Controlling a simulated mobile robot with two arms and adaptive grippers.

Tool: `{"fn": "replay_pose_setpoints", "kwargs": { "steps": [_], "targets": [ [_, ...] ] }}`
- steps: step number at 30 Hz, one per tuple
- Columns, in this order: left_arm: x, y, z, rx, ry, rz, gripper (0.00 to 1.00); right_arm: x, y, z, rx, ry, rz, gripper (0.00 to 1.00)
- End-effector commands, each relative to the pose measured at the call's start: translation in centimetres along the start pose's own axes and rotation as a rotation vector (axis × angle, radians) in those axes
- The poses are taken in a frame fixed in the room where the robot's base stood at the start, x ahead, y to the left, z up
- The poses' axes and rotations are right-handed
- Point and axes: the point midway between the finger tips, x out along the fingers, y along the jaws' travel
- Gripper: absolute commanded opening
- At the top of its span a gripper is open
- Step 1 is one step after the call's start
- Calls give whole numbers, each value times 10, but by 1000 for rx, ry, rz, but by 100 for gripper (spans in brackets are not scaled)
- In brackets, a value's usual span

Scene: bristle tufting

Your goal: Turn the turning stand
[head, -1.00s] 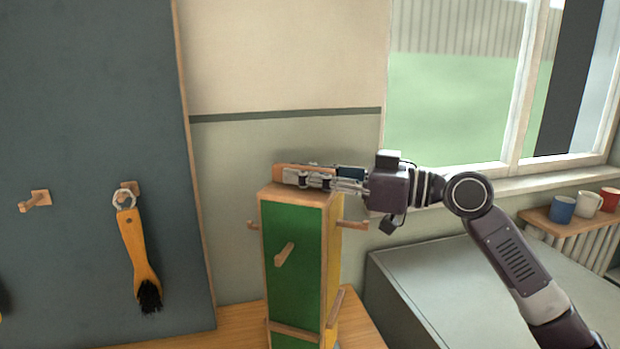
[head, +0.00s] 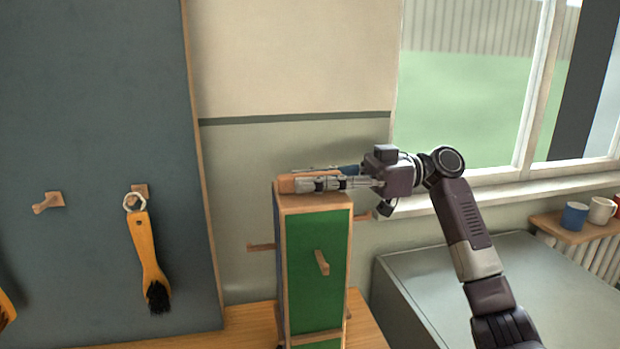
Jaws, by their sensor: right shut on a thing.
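The turning stand (head: 314,262) is a tall wooden block with a green face and wooden pegs, standing on a wooden surface. Its green face points to the front right, with one peg near its middle. Another peg sticks out at the left side. My right gripper (head: 308,183) comes in from the right at the top of the stand. It is shut on the wooden top grip (head: 287,185), with fingers on its near and far sides. My left gripper is not in view.
A dark board (head: 100,120) at the left has pegs; a brush (head: 148,255) with a yellow handle hangs from one by a ring. A grey cabinet (head: 480,290) stands at the right. Mugs (head: 575,216) stand on a shelf below the window.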

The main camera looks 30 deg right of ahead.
Motion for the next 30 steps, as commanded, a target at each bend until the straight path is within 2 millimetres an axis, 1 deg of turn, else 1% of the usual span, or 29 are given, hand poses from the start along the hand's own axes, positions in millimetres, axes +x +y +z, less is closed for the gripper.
{"fn": "replay_pose_setpoints", "kwargs": {
  "steps": [12, 13, 17, 26, 29, 30],
  "targets": [
    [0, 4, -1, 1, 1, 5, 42, 0, 0, -1, -1, 1, -4, 0],
    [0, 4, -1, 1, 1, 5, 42, 0, 0, -1, -1, 1, -4, 19],
    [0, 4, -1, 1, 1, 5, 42, 0, 0, -1, 0, 1, -4, 33],
    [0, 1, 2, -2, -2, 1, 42, -2, 0, 0, 0, 0, -4, 33],
    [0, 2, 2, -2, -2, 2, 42, -9, 1, -1, 0, 2, -2, 33],
    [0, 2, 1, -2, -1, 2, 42, -15, 1, 0, 1, 1, -2, 33]
  ]
}}
